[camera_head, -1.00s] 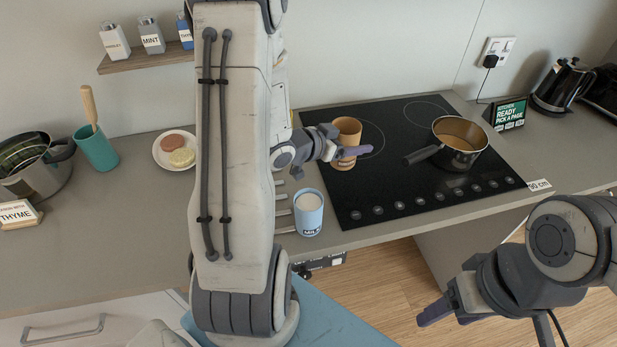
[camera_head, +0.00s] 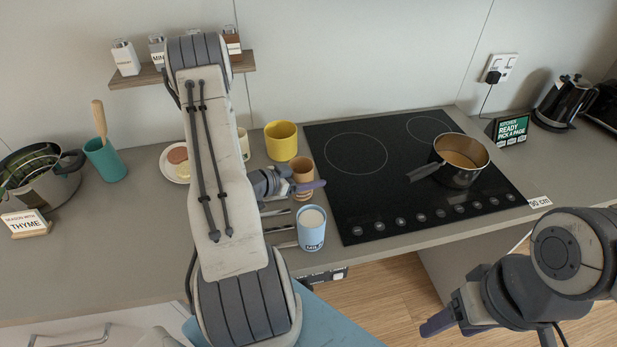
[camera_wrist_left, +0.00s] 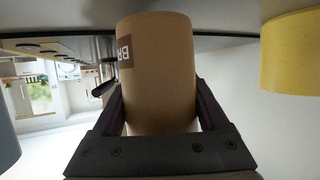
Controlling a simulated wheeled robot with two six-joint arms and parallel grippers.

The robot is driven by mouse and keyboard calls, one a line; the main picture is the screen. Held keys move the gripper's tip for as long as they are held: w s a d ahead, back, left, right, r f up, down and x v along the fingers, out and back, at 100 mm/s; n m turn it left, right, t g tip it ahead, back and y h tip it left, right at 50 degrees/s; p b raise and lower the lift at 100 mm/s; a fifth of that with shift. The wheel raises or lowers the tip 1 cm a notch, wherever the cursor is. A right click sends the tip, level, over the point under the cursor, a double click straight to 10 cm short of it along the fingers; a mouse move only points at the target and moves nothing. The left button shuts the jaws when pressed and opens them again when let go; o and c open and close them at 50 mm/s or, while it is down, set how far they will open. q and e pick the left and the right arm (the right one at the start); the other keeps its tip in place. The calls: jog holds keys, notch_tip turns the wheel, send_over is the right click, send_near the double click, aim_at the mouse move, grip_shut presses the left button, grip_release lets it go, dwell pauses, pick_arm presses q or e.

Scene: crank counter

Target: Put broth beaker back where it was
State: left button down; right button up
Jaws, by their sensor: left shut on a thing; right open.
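The broth beaker (camera_head: 302,177) is a tan cup with a dark label. My left gripper (camera_head: 291,187) is shut on it, just left of the hob's left edge and behind the blue milk beaker. In the left wrist view the beaker (camera_wrist_left: 160,75) stands between both fingers, its label reading "BR". I cannot tell whether its base touches the counter. My right gripper (camera_head: 440,324) is open and empty, low at the right, in front of the counter.
The blue milk beaker (camera_head: 311,229) stands close in front, and a yellow cup (camera_head: 281,141) close behind. The black hob (camera_head: 370,195) holds a saucepan (camera_head: 459,161) at its right. My left arm hides part of the counter.

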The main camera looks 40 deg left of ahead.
pick_arm(q)
jog(key=shift+f, duration=0.75)
jog(key=shift+f, duration=0.2)
grip_release()
jog(key=shift+r, duration=0.25)
jog(key=b+v, duration=0.1)
jog(key=v, duration=0.9)
jog(key=shift+s+a+b, duration=0.1)
jog(key=shift+s+b, duration=0.1)
jog(key=shift+b, duration=0.15)
jog(key=shift+v, duration=0.75)
